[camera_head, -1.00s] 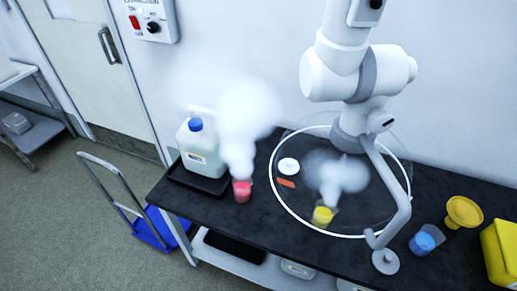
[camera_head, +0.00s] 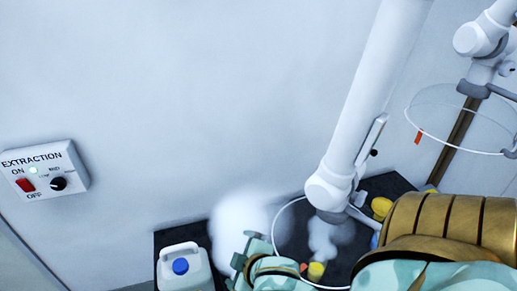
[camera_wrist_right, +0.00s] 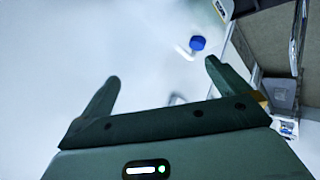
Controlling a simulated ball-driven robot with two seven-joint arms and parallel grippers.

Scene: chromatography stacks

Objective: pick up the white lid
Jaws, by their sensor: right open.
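I cannot make out the white lid in either current view; my right arm and pale vapour cover much of the bench in the head view. My right gripper (camera_head: 243,258) is low in the head view, just right of the white jug (camera_head: 185,268) with its blue cap (camera_head: 180,266). In the right wrist view the gripper (camera_wrist_right: 163,70) is open, with no clear object held between its fingers. A faint grey shape (camera_wrist_right: 178,99) shows beyond the jaws, too hazy to identify. My left gripper is not in view.
A clear ring-edged extraction hood (camera_head: 290,203) on a white jointed arm (camera_head: 350,120) hangs over the dark bench (camera_head: 400,184). A yellow beaker (camera_head: 316,270) gives off vapour beneath it. A second hood (camera_head: 460,115) is at upper right. An extraction switch box (camera_head: 45,170) is on the wall.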

